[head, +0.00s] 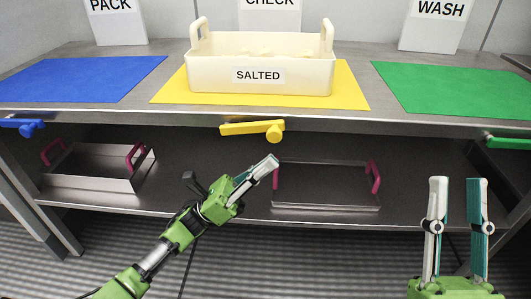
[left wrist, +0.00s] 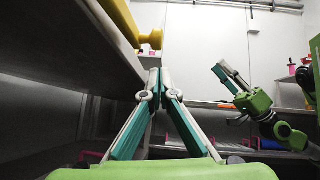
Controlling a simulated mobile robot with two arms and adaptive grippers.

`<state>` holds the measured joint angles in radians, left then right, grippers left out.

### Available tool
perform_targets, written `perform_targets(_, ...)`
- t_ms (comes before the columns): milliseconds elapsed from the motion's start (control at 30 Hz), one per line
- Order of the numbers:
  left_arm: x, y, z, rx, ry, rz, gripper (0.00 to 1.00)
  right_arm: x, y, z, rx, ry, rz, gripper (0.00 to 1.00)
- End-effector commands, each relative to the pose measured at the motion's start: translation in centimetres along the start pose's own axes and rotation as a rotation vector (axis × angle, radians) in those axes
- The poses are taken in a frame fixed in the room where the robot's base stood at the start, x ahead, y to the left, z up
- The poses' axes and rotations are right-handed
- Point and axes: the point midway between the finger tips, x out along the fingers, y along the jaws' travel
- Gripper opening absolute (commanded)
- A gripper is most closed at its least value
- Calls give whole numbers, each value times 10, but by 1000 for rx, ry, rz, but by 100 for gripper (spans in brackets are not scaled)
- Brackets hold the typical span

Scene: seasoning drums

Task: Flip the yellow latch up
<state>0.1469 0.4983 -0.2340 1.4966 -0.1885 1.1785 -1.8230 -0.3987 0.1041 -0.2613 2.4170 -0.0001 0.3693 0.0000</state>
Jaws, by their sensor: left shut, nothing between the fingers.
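The yellow latch (head: 248,128) is on the front edge of the table, below the yellow mat. It lies almost level, with its round knob at the right end. In the left wrist view the yellow latch (left wrist: 122,18) shows at the upper left. My left gripper (head: 271,163) is shut and empty, below the latch and apart from it, close to the knob's side. Its fingertips meet in the left wrist view (left wrist: 161,80). My right gripper (head: 457,182) is open and empty at the lower right, well away from the latch.
A cream bin (head: 260,76) labelled SALTED stands on the yellow mat (head: 350,95). A blue latch (head: 25,127) and a green latch (head: 508,142) are on the same edge. Metal trays (head: 95,177) (head: 325,197) with pink handles sit on the lower shelf.

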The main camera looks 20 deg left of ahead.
Motion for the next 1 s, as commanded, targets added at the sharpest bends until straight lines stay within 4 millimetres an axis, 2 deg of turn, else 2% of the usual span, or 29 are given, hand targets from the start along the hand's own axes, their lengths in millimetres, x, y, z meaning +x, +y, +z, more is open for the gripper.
perform_targets(100,11,-1,12,1,1,-3,0,0,0,2,-1,-12,0,28)
perform_targets(233,17,0,18,1,2,-1,0,0,0,3,-1,-16,1,28)
perform_targets(733,19,0,20,-1,-4,-1,0,0,1,3,-2,-13,1,28)
perform_targets(1000,22,0,22,-4,-45,-5,0,-4,-3,-24,8,113,-4,28)
